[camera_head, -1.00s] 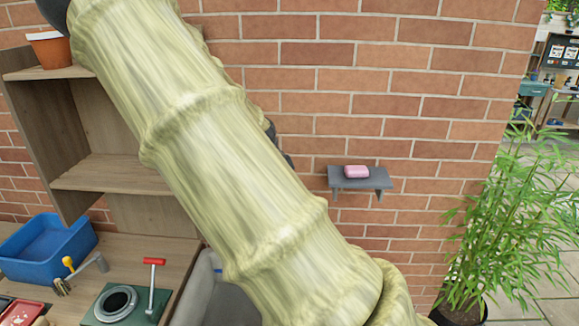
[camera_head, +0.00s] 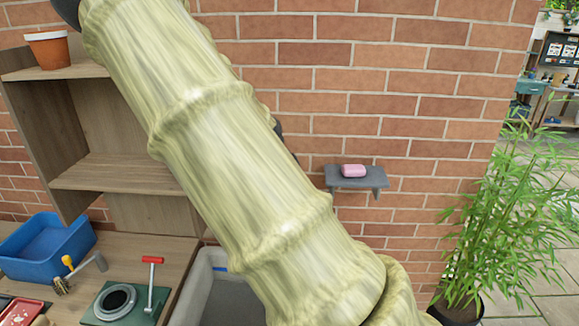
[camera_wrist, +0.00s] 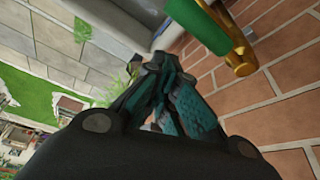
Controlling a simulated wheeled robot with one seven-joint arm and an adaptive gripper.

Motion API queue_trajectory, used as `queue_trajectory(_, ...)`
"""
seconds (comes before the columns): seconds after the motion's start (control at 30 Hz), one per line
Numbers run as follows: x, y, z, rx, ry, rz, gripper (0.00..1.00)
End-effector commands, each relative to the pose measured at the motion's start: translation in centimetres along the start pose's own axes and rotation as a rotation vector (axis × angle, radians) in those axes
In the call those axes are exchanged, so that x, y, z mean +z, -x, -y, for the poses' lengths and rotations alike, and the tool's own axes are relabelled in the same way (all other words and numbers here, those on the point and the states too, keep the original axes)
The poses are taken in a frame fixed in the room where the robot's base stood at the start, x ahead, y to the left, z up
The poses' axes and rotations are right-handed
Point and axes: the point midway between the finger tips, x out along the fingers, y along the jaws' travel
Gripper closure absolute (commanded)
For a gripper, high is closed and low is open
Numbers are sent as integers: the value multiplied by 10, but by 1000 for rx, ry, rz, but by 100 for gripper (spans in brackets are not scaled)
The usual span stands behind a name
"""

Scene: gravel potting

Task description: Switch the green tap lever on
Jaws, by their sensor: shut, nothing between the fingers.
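The green tap lever (camera_wrist: 208,22) shows at the top of the wrist view, cut off by the frame's upper edge. Beside it on the right is the brass tap (camera_wrist: 241,62), close to the brick wall. My gripper (camera_wrist: 160,62) is shut and empty, its teal-padded fingers together. The fingertips are below and left of the lever in the picture, with a small gap between them. In the head view the tap, lever and gripper do not show; my arm covers the middle.
A grey sink (camera_head: 203,284) stands by the potting bench (camera_head: 150,250). On the bench are a blue tub (camera_head: 48,250) and a red-handled tool (camera_head: 152,280). A wall shelf (camera_head: 357,181) holds pink soap (camera_head: 353,171). A bamboo plant (camera_head: 500,220) stands right.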

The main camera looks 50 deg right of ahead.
Motion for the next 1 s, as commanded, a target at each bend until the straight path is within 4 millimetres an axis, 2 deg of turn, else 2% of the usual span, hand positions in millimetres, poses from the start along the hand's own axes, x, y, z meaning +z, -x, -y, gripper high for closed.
queue_trajectory(0.1, -11, 2, -1, -2, 2, 0, 100)
queue_trajectory(0.17, -8, 7, 2, -7, 4, -1, 100)
queue_trajectory(0.7, -15, 84, 9, -3, -1, -2, 100)
queue_trajectory(1.0, -15, 98, 10, -1, 0, -1, 100)
